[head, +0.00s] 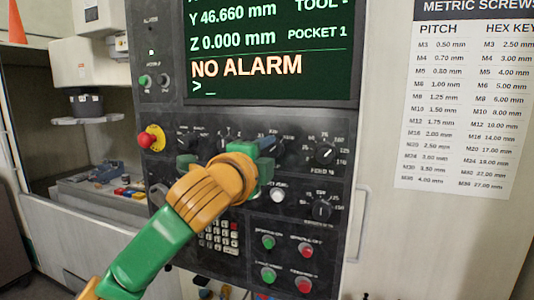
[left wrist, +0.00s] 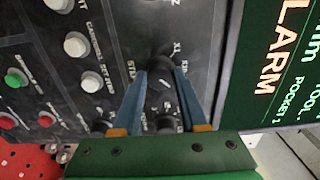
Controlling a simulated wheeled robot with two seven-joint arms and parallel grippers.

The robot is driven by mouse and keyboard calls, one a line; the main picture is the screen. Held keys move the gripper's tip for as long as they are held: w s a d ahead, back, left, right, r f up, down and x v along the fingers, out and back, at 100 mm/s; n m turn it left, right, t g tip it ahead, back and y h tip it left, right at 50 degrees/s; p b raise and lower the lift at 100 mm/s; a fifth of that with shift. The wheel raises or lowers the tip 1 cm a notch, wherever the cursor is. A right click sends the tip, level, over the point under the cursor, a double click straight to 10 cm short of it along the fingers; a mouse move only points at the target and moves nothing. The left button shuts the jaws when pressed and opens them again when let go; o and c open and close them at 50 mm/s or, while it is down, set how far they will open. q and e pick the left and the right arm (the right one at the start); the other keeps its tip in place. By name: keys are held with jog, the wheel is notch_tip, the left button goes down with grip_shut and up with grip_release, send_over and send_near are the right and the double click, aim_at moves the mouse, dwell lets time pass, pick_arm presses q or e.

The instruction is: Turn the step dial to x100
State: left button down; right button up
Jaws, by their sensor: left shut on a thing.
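The step dial (left wrist: 161,76) is a dark round knob on the black control panel, in the left wrist view. My left gripper (left wrist: 160,84) has its two blue-grey fingers shut on the dial, one on each side. A short pale mark shows on the knob's face, but I cannot tell which step value it points to. Small labels, one reading X1, stand beside it. In the head view my left gripper (head: 268,144) reaches the middle of the panel, and its orange and green wrist hides most of the dial. My right gripper is not in view.
Other dark dials (head: 323,153) sit to the right on the panel. A red emergency stop (head: 147,139) is at the left edge. Green and red buttons (head: 304,250) and a keypad are below. The screen (head: 270,50) above reads NO ALARM. A grey handle (head: 358,222) stands at right.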

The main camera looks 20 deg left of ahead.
pick_arm(q)
jog(key=c, duration=0.7)
grip_release()
jog(key=shift+o, duration=1.3)
jog(key=shift+w+a, duration=0.1)
jog(key=shift+s+f+b, duration=0.15)
jog(key=shift+s+b, duration=0.15)
jog(key=shift+b, duration=0.05)
jog(key=s+b, duration=0.3)
jog(key=s, duration=0.3)
jog(key=shift+s, duration=0.3)
jog(key=shift+w+a, duration=0.1)
